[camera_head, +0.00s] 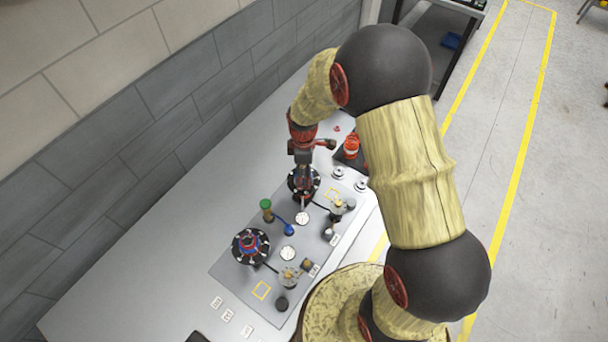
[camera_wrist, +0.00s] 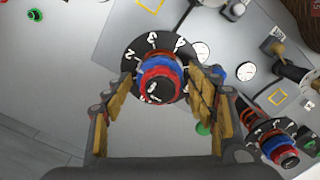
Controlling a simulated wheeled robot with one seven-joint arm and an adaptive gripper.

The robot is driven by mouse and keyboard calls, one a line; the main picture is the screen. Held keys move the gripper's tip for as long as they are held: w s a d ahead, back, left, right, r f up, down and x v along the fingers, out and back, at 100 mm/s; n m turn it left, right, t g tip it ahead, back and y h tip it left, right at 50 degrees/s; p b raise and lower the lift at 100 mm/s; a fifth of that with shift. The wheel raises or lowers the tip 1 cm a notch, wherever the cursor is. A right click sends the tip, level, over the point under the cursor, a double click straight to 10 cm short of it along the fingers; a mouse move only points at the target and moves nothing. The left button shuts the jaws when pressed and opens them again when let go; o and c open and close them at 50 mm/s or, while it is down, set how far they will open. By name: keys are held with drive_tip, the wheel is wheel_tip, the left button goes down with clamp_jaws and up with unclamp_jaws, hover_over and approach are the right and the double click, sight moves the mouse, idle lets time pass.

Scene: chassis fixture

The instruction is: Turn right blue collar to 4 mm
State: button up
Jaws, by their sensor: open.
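The right dial has a black ring (camera_wrist: 138,52) with white numerals, including 2, 3 and 4. At its middle, a blue collar (camera_wrist: 154,67) sits stacked with red parts. In the head view this dial (camera_head: 291,184) lies at the upper right of the grey plate, partly hidden by my gripper (camera_head: 302,172). In the wrist view my gripper (camera_wrist: 160,82) is open, with a finger on either side of the knob stack. I cannot tell whether the fingers touch it. The collar's exact setting is unclear.
A second dial with a blue collar (camera_head: 250,246) stands at the plate's lower left. A green-topped post (camera_head: 266,205), a blue knob (camera_head: 289,229) and round white gauges (camera_head: 288,253) stand between the dials. An orange-red item (camera_head: 351,146) lies behind.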

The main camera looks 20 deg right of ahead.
drive_tip(key=n, duration=1)
drive_tip(key=shift+b, duration=0.35)
drive_tip(key=shift+c, duration=1)
drive_tip(key=c, duration=0.9)
drive_tip(key=m, duration=0.4)
drive_tip(key=shift+a+m, duration=0.1)
drive_tip(key=shift+m, duration=0.3)
drive_tip(key=m, duration=0.5)
drive_tip(key=shift+m+b, duration=0.3)
drive_tip(key=shift+m, duration=0.1)
drive_tip(key=m, duration=0.4)
drive_tip(key=shift+f+m, duration=0.1)
drive_tip(key=shift+m, duration=1.3)
